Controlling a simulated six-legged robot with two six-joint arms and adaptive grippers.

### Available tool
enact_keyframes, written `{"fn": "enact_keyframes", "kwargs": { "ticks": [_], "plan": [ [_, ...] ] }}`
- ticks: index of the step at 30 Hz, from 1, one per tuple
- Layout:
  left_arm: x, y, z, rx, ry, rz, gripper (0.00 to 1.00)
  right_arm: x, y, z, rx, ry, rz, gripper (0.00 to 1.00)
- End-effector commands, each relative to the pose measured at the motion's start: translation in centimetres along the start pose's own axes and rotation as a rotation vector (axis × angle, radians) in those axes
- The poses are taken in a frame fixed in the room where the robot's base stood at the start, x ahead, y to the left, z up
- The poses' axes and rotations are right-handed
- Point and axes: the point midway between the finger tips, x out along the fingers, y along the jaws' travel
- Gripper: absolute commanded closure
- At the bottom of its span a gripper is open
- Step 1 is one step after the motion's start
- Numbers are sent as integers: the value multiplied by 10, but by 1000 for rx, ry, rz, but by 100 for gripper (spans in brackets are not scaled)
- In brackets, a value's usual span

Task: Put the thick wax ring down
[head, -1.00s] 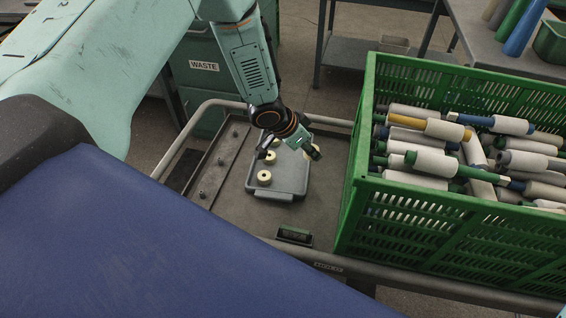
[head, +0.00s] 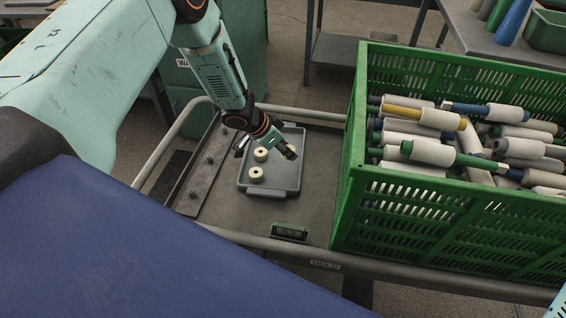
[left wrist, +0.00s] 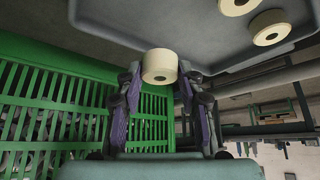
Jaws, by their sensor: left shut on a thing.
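My left gripper (head: 267,145) reaches down over the far part of the grey tray (head: 285,187). In the left wrist view its two purple-padded fingers (left wrist: 160,82) are shut on a pale cream wax ring (left wrist: 160,64), which looks thick. I cannot tell how high the held ring is above the tray. My right gripper is out of view.
The tray lies on a dark cart top (head: 225,208) with a rail. A green crate (head: 352,190) full of yarn cones stands close on the right. A strip with pegs (head: 202,175) lies left of the tray.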

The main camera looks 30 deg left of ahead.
Motion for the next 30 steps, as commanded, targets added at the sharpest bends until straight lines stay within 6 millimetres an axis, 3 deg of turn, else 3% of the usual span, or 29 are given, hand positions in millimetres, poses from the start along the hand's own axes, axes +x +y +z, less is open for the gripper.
{"fn": "enact_keyframes", "kwargs": {
  "ticks": [14, 27, 28, 30],
  "plan": [
    [43, 0, 27, 0, 1, -1, 84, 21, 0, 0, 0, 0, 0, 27],
    [47, 0, 29, 0, 1, -1, 84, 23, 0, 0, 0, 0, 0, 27],
    [46, 0, 29, 0, 1, -1, 60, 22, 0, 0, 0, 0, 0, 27],
    [46, 0, 29, 0, 1, -1, 54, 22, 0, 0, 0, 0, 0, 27]
  ]
}}
